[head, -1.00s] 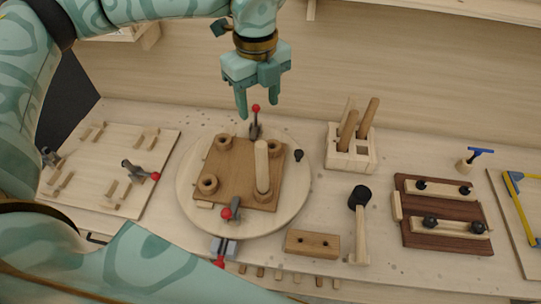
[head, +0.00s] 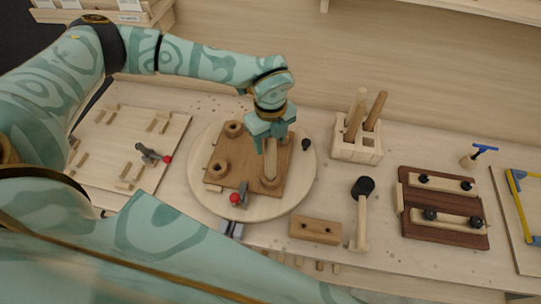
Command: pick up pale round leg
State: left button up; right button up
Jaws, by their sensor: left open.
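A pale round leg (head: 270,163) stands upright in a ring socket on a brown square board (head: 240,184), toward the board's right side. My left gripper (head: 271,146) comes down over the leg from above, with its fingers open around the upper part. The gripper hides the leg's top and one of the board's sockets. I cannot tell whether the fingers touch the leg.
The board lies on a round pale turntable (head: 205,197) with a red-tipped clamp (head: 239,197) at its front. A slotted wooden holder (head: 346,152) with round sticks stands right of it, near a mallet (head: 362,190). A pale jig board (head: 117,160) lies left.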

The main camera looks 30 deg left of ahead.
pick_arm(q)
jog(key=shift+f, duration=0.2)
grip_shut()
jog(key=shift+r, duration=0.1)
